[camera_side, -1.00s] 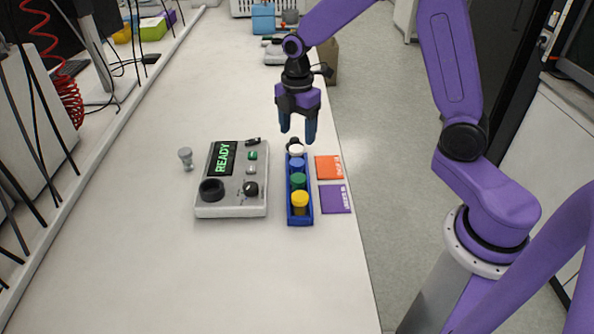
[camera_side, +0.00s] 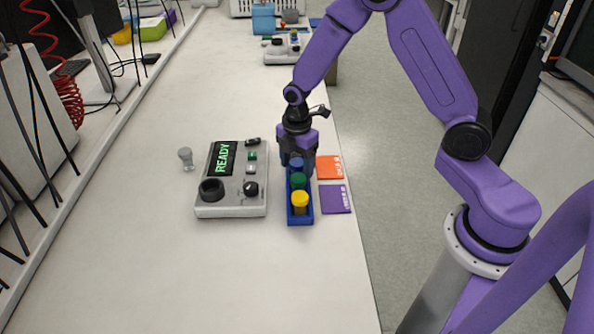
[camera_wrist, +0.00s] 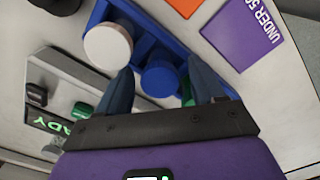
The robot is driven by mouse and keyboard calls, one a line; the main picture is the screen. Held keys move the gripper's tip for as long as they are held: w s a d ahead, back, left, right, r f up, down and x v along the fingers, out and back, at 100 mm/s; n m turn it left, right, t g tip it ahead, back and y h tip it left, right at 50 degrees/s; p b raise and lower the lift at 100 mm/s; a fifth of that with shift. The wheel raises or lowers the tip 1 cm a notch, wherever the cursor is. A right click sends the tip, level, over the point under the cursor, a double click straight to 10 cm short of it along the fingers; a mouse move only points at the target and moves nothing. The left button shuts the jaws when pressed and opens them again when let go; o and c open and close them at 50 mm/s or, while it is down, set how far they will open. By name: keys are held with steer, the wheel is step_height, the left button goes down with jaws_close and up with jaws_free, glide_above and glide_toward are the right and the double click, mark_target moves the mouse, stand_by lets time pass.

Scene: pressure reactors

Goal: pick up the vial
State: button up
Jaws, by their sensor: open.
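A blue rack (camera_side: 290,215) holds a row of vials with coloured caps. The blue-capped vial (camera_wrist: 160,78) lies between my fingers in the wrist view. The white-capped vial (camera_wrist: 108,45) is beside it, outside the left finger, and is hidden by my gripper in the side view. The green-capped vial (camera_side: 298,181) and yellow-capped vial (camera_side: 300,200) stand nearer in the rack. My gripper (camera_side: 297,170) is open, low over the rack's far part, and also shows in the wrist view (camera_wrist: 161,92). I cannot tell whether either finger touches the blue cap.
A grey reactor box (camera_side: 232,180) with a READY screen stands left of the rack. An orange card (camera_side: 329,167) and a purple card (camera_side: 335,199) lie to its right. A small clear vessel (camera_side: 186,158) stands left of the box. The near bench is clear.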

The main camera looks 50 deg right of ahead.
steer(key=shift+c, duration=0.4)
steer(key=c, duration=1)
steer(key=shift+c, duration=0.2)
